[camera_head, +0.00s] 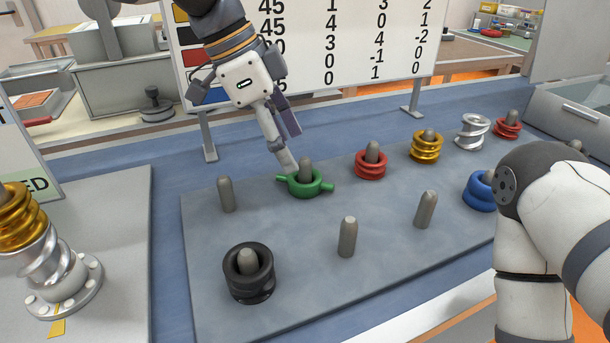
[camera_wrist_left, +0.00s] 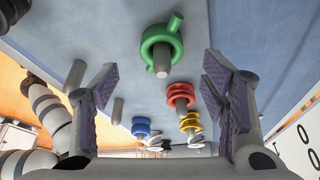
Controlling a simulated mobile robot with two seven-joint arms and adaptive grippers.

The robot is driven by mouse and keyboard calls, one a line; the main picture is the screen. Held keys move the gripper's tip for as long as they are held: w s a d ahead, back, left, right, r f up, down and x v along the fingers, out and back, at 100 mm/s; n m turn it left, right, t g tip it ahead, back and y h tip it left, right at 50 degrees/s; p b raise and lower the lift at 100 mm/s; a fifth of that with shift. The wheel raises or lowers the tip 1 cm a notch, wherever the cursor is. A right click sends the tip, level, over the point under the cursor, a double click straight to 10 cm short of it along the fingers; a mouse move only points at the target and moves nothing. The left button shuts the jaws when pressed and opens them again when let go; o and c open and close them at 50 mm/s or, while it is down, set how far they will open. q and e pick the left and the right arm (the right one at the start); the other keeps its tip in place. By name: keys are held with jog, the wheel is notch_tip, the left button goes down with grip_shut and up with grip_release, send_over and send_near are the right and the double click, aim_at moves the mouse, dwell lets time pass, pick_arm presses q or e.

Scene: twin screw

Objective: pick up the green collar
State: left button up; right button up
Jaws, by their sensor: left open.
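The green collar (camera_head: 304,188), a ring with short side handles, sits around a grey peg (camera_head: 306,164) on the grey board. It also shows at the top middle of the left wrist view (camera_wrist_left: 160,34), around its peg. My left gripper (camera_head: 287,146) is just behind and above the collar in the head view, with one finger close to the collar's far side. Contact cannot be told. In the left wrist view its two padded fingers (camera_wrist_left: 159,78) are wide apart with nothing held between them. My right arm enters at the right; its gripper is out of view.
On the grey board (camera_head: 290,235), a black collar (camera_head: 249,284), red collar (camera_head: 370,168), gold collar (camera_head: 426,150), silver collar (camera_head: 473,132) and blue collar (camera_head: 479,194) sit around pegs. Bare pegs (camera_head: 347,237) stand between them. A number panel (camera_head: 330,45) stands behind.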

aim_at(301, 171)
pick_arm(q)
jog(key=b+x, duration=0.1)
jog(key=x, duration=0.5)
jog(key=shift+w+d+f, duration=0.1)
jog(key=shift+d+f, duration=0.05)
jog(key=shift+f, duration=0.1)
jog(key=shift+r, duration=0.15)
jog(key=c, duration=1.4)
